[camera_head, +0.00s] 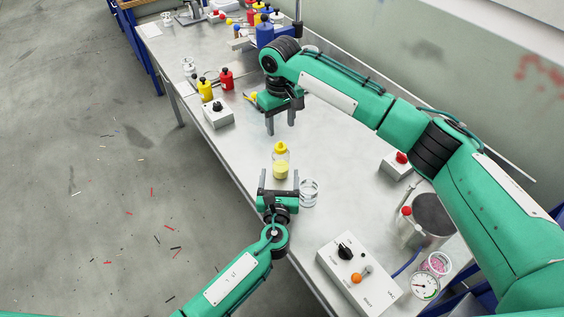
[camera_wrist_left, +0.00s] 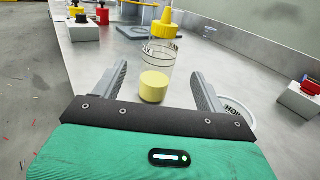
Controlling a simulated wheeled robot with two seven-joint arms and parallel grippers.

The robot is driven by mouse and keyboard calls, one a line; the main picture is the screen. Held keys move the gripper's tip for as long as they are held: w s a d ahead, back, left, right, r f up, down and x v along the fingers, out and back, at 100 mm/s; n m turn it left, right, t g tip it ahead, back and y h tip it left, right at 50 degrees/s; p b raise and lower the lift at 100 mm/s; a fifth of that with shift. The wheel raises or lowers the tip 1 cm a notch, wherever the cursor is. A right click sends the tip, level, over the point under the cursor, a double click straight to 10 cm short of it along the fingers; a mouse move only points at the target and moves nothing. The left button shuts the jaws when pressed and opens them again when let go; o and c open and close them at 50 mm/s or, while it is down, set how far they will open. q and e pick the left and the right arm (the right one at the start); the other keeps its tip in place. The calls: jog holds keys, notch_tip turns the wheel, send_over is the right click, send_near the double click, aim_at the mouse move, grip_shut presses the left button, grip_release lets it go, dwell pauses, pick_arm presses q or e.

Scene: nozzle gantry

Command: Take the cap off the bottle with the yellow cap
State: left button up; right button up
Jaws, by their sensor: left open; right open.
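The bottle (camera_head: 281,169) is clear with pale yellow contents and stands upright on the metal table. Its yellow cap (camera_head: 281,148) is on top. In the left wrist view the bottle (camera_wrist_left: 153,87) stands between and slightly beyond the open fingers, with a gap on both sides, and the yellow cap (camera_wrist_left: 163,24) shows at the top. My left gripper (camera_head: 280,176) is low, open and empty at the near side of the bottle. My right gripper (camera_head: 281,121) points down, open and empty, above the table beyond the bottle.
A clear glass dish (camera_head: 309,193) sits just right of my left gripper. A control box (camera_head: 358,273) with knobs stands nearer. A box with a red button (camera_head: 402,158) is to the right. Red and yellow bottles and a knob box (camera_head: 218,114) stand farther left.

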aim_at(280, 164)
pick_arm(q)
jog(key=w, duration=0.6)
pick_arm(e)
jog(key=shift+a, duration=0.1)
pick_arm(q)
jog(key=shift+w+d, duration=0.2)
jog(key=shift+w, duration=0.6)
